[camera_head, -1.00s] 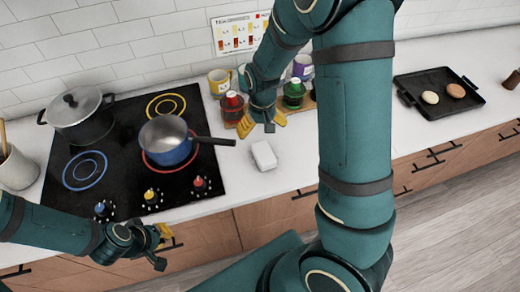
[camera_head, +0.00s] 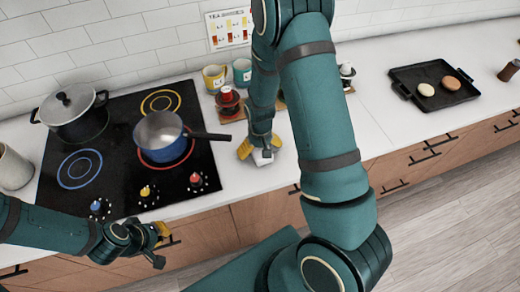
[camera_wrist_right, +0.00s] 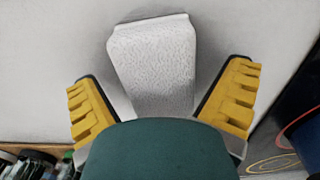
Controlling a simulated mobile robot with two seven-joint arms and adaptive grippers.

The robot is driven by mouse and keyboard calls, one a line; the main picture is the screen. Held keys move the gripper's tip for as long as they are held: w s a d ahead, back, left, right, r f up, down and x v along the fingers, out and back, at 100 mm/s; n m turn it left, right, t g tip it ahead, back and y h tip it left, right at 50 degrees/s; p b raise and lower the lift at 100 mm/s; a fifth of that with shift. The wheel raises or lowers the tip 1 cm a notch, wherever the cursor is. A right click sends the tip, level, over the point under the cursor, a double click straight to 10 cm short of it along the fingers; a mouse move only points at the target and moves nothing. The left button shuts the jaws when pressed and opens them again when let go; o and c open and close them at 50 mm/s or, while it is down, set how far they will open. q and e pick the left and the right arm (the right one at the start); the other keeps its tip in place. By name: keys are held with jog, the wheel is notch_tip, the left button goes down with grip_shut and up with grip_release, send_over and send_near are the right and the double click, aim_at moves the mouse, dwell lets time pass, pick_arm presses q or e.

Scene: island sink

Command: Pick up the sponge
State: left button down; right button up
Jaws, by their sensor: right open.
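The sponge (camera_head: 262,158) is a pale grey-white block on the white counter, right of the stove. My right gripper (camera_head: 259,148) is over it, fingers pointing down, and partly hides it in the head view. In the right wrist view the sponge (camera_wrist_right: 155,65) lies ahead of and between the two yellow fingers of my right gripper (camera_wrist_right: 160,100). The fingers are open, with a gap on each side of the sponge. My left gripper (camera_head: 160,243) hangs in front of the stove's edge, away from the sponge; its opening is unclear.
A blue pot (camera_head: 165,140) on the black stove (camera_head: 110,175) points its handle toward my right gripper. A red-lidded jar (camera_head: 228,100) and mugs (camera_head: 214,77) stand behind. A black tray (camera_head: 434,86) is at the right.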

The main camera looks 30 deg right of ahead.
jog(key=c, duration=1.1)
jog(key=shift+r, duration=0.1)
notch_tip(320, 180, up, 10)
jog(key=shift+f+p, duration=0.1)
jog(key=shift+p, duration=0.25)
jog(key=o, duration=0.4)
jog(key=c, duration=0.4)
jog(key=shift+c, duration=0.2)
